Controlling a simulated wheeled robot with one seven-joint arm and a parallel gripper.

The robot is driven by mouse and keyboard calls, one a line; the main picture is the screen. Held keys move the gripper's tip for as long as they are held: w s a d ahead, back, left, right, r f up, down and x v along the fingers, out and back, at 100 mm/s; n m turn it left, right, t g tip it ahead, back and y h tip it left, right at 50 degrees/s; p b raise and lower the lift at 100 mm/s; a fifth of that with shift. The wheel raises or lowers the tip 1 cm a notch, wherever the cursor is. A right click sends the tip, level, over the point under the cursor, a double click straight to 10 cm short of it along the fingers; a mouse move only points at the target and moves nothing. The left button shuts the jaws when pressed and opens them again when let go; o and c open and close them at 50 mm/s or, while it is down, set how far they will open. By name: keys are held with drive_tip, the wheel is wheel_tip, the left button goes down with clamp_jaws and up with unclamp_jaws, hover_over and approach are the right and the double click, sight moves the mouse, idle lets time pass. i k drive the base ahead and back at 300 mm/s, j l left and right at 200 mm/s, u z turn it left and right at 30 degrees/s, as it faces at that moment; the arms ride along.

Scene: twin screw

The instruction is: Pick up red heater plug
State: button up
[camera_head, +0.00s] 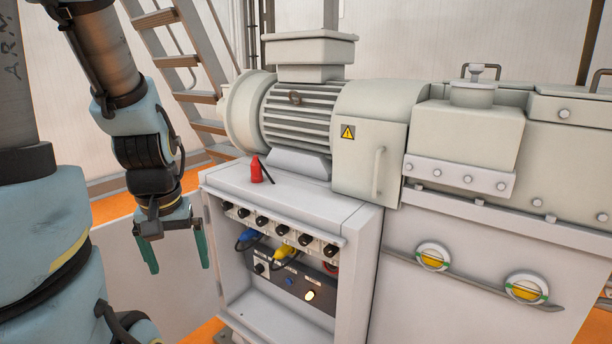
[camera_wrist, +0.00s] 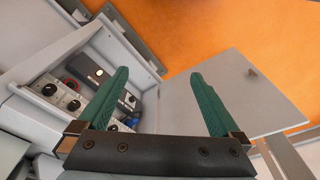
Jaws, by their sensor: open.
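The red heater plug (camera_head: 257,170) stands upright on top of the grey control cabinet, with a dark cable or pin leaning beside it. My gripper (camera_head: 178,270) hangs to the left of the cabinet, lower than the plug and well apart from it. Its two green fingers are spread wide with nothing between them. The wrist view shows the same open fingers (camera_wrist: 160,105) in front of the open cabinet. I cannot make out the red plug on the cabinet top in the wrist view.
The cabinet (camera_head: 290,205) has a row of black knobs, with blue and yellow plugs (camera_head: 287,252) below them. Its door (camera_wrist: 235,95) stands open. A large motor (camera_head: 310,110) sits behind the plug, and a ladder (camera_head: 185,60) stands behind my arm.

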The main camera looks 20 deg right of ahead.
sight(256, 177)
drive_tip(key=z, duration=0.25)
drive_tip(key=i+j+u, duration=0.25)
drive_tip(key=i, duration=0.2)
drive_tip(key=i+j+u, duration=0.25)
drive_tip(key=i, duration=0.25)
drive_tip(key=l, duration=0.15)
